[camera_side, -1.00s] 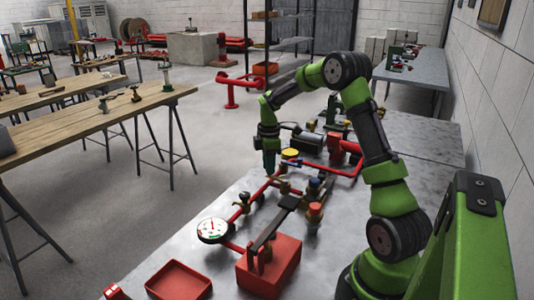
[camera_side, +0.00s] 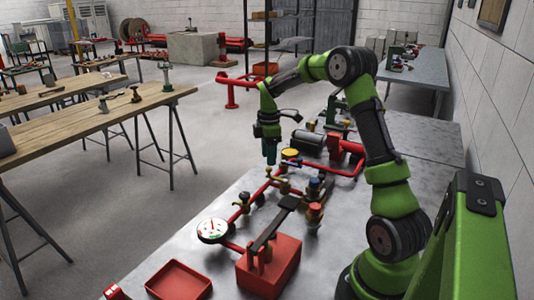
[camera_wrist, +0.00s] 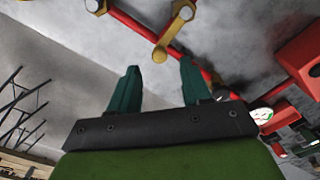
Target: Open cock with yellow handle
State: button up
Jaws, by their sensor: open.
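A round yellow handle or cap (camera_side: 290,153) shows on the red pipework, just right of my gripper (camera_side: 269,158) in the side view. My gripper points down, with its fingertips beside the pipework and apart from the yellow part. In the wrist view my gripper (camera_wrist: 158,80) is open, with two green fingers spread and nothing between them. A mustard-yellow lever (camera_wrist: 176,30) on a red pipe lies beyond the fingertips, untouched. I cannot tell whether it is the same part as the round yellow one.
The metal table (camera_side: 225,190) carries red pipework with brass cocks, a white gauge (camera_side: 212,230), a red box (camera_side: 270,268) and a red tray (camera_side: 178,280). A second mustard-yellow fitting (camera_wrist: 95,6) shows at the wrist view's top left. Bare tabletop lies left of the pipes.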

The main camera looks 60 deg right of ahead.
aim_at(269, 168)
notch_tip(269, 168, up, 13)
dwell(0.5)
